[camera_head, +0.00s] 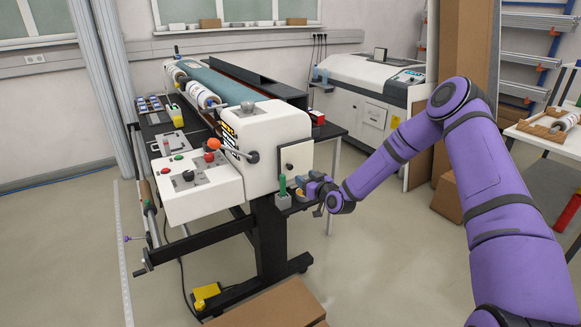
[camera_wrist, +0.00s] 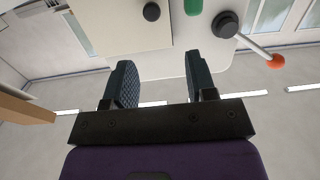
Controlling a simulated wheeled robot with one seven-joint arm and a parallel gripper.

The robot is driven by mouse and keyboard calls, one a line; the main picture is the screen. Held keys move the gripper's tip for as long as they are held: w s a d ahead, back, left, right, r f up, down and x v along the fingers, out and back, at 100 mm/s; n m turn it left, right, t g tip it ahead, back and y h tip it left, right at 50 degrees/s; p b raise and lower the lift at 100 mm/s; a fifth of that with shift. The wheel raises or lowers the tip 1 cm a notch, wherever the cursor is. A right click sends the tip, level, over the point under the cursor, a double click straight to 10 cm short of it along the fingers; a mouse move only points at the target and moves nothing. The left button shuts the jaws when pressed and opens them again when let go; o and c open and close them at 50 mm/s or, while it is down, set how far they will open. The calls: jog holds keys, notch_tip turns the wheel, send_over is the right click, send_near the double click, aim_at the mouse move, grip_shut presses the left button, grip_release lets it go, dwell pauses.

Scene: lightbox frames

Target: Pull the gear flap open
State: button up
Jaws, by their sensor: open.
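The gear flap (camera_head: 297,160) is a pale square panel with a black knob (camera_head: 289,166) on the end face of the white machine housing (camera_head: 262,135). It looks shut, lying flat against the housing. In the wrist view the flap (camera_wrist: 115,28) and its dark knob (camera_wrist: 151,12) show at the top edge, beyond the fingers. My gripper (camera_wrist: 158,62) is open, with nothing between its fingers, apart from the knob. In the head view my gripper (camera_head: 318,190) is below and right of the flap; its fingers are hard to make out there.
A lever with an orange ball (camera_head: 213,144) sticks out from the housing, also visible in the wrist view (camera_wrist: 277,61). A green-handled item (camera_head: 283,186) stands just below the flap. A cardboard box (camera_head: 270,308) lies on the floor in front.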

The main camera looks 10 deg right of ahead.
aim_at(291, 167)
jog(key=shift+m+t, duration=0.4)
jog(key=x, duration=0.3)
jog(key=f+x, duration=0.1)
jog(key=x, duration=0.7)
jog(key=shift+w+d+f, duration=0.3)
jog(key=shift+d+f, duration=0.05)
jog(key=shift+f, duration=0.05)
jog(key=shift+c, duration=0.4)
grip_shut()
